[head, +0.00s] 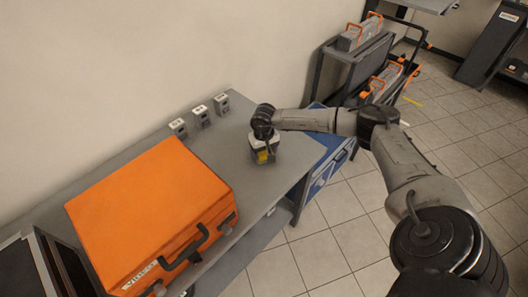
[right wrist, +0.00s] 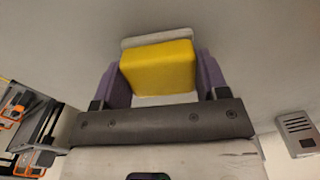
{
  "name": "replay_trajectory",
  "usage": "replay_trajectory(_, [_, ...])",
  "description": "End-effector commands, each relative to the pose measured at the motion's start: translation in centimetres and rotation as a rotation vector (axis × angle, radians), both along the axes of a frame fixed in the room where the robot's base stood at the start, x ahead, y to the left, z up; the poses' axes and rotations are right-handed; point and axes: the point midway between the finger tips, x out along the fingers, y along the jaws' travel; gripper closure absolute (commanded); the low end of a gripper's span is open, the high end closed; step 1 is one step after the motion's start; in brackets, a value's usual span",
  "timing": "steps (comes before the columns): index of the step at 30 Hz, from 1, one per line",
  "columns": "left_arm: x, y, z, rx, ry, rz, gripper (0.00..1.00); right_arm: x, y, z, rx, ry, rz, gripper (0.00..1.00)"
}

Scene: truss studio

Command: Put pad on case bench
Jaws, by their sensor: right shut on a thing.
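The pad is a yellow block (right wrist: 158,68) with a pale plate behind it in the right wrist view. My right gripper (right wrist: 160,75) is shut on it, with a purple finger on each side. In the head view the right gripper (head: 264,152) is at the right end of the grey case bench (head: 228,150), and a bit of the yellow pad (head: 262,157) shows under it. I cannot tell whether the pad touches the bench top. My left gripper is not in view.
A large orange case (head: 150,210) covers much of the bench on the left. Several small grey boxes (head: 200,115) line the wall edge. A blue drawer unit (head: 327,160) is beyond the bench's right end. A cart (head: 355,65) stands behind. Bare bench top lies around the gripper.

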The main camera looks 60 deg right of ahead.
Motion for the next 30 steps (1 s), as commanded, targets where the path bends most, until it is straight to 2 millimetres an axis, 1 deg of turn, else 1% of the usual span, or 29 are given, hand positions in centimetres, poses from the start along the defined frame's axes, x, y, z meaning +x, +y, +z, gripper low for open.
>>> replay_trajectory(7, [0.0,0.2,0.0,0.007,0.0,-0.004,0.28,0.0,-0.1,0.0,-0.001,-0.002,-0.001,0.55])
replay_trajectory(11, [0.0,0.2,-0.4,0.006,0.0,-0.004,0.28,0.0,-0.1,-0.4,0.0,-0.002,-0.001,0.55])
replay_trajectory(12, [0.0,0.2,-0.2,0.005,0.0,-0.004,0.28,0.0,-0.1,-0.2,0.0,-0.002,-0.001,0.29])
replay_trajectory(19, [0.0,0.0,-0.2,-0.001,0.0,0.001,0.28,0.0,-0.1,-0.2,0.0,-0.002,-0.001,0.07])
replay_trajectory(26, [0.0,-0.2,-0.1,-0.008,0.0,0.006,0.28,0.0,-0.1,-0.1,0.0,-0.002,-0.001,0.07])
replay_trajectory(30, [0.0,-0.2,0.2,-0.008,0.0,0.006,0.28,0.1,-0.1,0.7,-0.002,-0.004,-0.001,0.07])
